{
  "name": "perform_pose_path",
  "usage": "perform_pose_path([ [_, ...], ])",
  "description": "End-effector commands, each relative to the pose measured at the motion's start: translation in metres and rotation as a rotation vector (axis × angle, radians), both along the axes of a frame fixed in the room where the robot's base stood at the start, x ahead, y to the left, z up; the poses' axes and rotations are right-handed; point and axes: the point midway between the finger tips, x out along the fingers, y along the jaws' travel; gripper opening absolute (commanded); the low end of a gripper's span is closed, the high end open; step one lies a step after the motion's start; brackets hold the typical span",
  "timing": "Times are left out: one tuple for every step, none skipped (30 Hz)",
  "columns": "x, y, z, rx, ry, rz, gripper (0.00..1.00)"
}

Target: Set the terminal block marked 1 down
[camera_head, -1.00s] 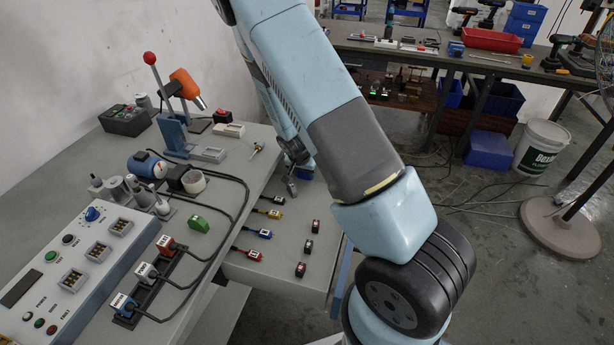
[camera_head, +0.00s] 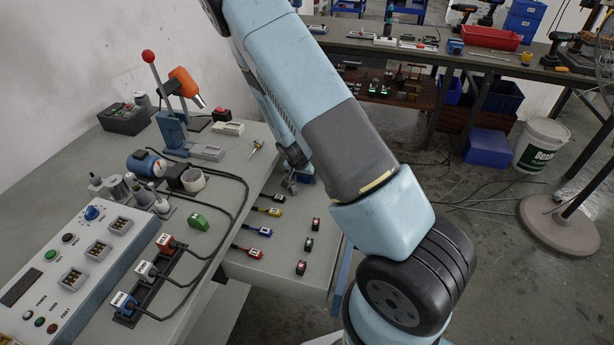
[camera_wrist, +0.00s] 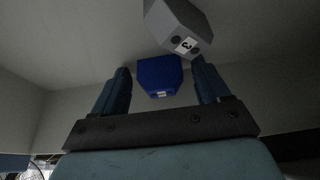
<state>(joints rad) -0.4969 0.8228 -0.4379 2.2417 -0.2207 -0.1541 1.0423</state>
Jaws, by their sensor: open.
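In the wrist view a blue block (camera_wrist: 160,76) with a small white label lies between the two fingers of my gripper (camera_wrist: 161,70). Its label is too small to read. The fingers stand apart, with a gap visible on each side of the block. A grey block (camera_wrist: 178,28) marked 3 sits close by, just beyond the right finger. In the head view my gripper (camera_head: 289,184) is low at the far end of the lower grey surface, with a patch of blue beside it. No marking 1 can be read in either view.
Black, yellow, blue and red plugs (camera_head: 258,231) lie on the lower surface, with several small dark blocks (camera_head: 301,267) to their right. The higher bench holds a control panel (camera_head: 72,262), cables, a green block (camera_head: 198,221) and an orange-headed press (camera_head: 185,84).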

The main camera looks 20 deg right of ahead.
Motion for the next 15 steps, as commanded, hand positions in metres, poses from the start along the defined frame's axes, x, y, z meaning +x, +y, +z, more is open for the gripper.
perform_pose_path([
  [0.000,0.000,0.000,0.000,0.000,0.000,0.75],
  [0.000,0.000,0.000,0.000,0.000,0.000,0.75],
  [0.000,0.000,0.001,0.000,0.000,0.000,0.75],
  [0.000,0.000,0.002,0.000,0.000,0.000,0.75],
  [0.000,0.000,0.003,0.000,0.000,0.000,0.75],
  [-0.001,0.001,0.005,0.000,0.000,0.000,0.75],
  [-0.002,0.001,0.007,0.000,0.000,-0.001,0.75],
  [-0.002,0.002,0.010,0.001,-0.002,-0.001,0.75],
  [-0.003,0.003,0.014,0.001,-0.002,0.001,0.75],
  [-0.004,0.004,0.017,0.001,-0.002,0.001,0.75],
  [-0.005,0.005,0.020,0.001,-0.003,0.001,0.75],
  [-0.007,0.006,0.026,0.002,-0.003,0.000,0.75],
  [-0.009,0.007,0.029,0.002,-0.003,-0.001,0.75],
  [-0.011,0.007,0.033,0.002,-0.002,-0.001,0.75],
  [-0.012,0.008,0.039,0.001,-0.003,0.000,0.75],
])
